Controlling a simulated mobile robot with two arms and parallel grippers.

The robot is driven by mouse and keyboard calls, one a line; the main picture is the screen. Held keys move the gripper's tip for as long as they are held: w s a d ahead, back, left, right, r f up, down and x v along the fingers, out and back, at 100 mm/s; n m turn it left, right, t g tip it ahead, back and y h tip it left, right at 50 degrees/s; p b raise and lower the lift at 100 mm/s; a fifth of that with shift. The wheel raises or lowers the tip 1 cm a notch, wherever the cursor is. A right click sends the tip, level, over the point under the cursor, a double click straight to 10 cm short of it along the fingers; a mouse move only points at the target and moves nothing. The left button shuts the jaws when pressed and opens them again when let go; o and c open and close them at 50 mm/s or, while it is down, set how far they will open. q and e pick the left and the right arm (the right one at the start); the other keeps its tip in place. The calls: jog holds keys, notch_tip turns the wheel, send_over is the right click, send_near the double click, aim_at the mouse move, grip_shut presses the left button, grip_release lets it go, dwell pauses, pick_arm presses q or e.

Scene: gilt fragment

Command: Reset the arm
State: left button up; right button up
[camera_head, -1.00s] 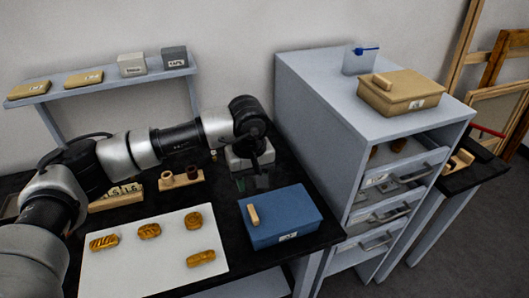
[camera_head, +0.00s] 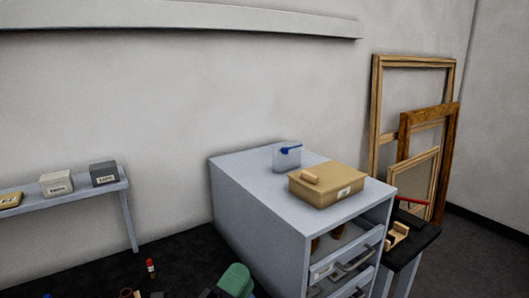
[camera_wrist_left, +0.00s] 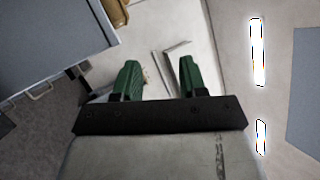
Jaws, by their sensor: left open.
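My left gripper shows as a green finger (camera_head: 235,280) at the bottom edge of the head view, in front of the grey cabinet's left side; most of it is cut off. In the left wrist view both green fingers of the left gripper (camera_wrist_left: 160,80) stand wide apart with nothing between them. The rest of the left arm is outside the head view. My right gripper is in neither view.
The grey cabinet (camera_head: 232,178) has open drawers at its front. A tan lidded box (camera_head: 330,192) and a clear container (camera_head: 287,160) stand on it. A small red-capped bottle (camera_head: 151,268) stands on the black table (camera_head: 190,250). Wooden frames (camera_head: 377,120) lean at right.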

pick_arm(q)
jog(key=s+a+f+n+g+y, duration=0.1)
jog(key=a+f+n+g+y, duration=0.1)
jog(key=a+f+n+y, duration=0.95)
jog(key=s+a+f+n+g, duration=0.2)
jog(key=s+f+n+g, duration=0.45)
jog(key=s, duration=0.35)
jog(key=s+a+f+n+g, duration=0.3)
jog(key=s+f+n+g, duration=0.4)
jog(key=s, duration=0.4)
notch_tip(320, 180, down, 27)
jog(key=s+m+g, duration=0.1)
jog(key=s+a+f+g, duration=0.1)
jog(key=s+a+f, duration=0.1)
jog(key=s+f, duration=1.2)
jog(key=shift+s+a+f+y, duration=0.2)
jog(key=shift+s+f+y, duration=0.2)
jog(key=shift+f+y, duration=0.1)
